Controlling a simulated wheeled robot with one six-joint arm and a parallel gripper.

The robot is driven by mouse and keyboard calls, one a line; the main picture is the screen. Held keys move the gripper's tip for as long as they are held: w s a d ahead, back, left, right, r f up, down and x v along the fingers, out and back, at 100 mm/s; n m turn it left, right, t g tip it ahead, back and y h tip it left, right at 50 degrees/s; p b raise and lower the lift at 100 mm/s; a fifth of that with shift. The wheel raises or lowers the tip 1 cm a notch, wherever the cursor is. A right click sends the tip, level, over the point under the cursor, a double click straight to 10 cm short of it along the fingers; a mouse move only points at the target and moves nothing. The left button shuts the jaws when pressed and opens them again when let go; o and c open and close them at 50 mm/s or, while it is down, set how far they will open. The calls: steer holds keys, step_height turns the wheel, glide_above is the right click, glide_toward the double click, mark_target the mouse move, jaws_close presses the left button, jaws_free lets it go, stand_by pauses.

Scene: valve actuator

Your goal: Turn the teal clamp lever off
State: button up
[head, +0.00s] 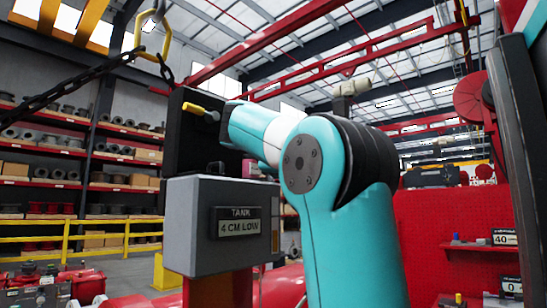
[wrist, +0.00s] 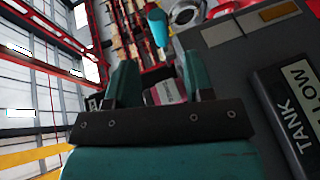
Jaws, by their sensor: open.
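A short teal handle (wrist: 156,28), which looks like the clamp lever, shows in the wrist view beyond my fingertips, near the top middle. Its lower end points toward my gripper, and its mounting is not clear. My gripper (wrist: 158,82) is open, with its two dark teal fingers apart and nothing seen held between them. The handle appears ahead of the gap and apart from the fingers. In the head view my teal arm fills the centre, and I cannot make out the lever or my gripper there.
A grey box (head: 190,245) with a "TANK 4 CM LOW" plate (head: 240,222) stands left of my arm; the plate also shows in the wrist view (wrist: 294,120). A black panel (head: 190,145) with a yellow handle (head: 200,109) rises above it. A red pegboard (head: 450,235) is at right.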

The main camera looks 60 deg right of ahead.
steer(key=v, duration=0.8)
steer(key=shift+s, duration=0.1)
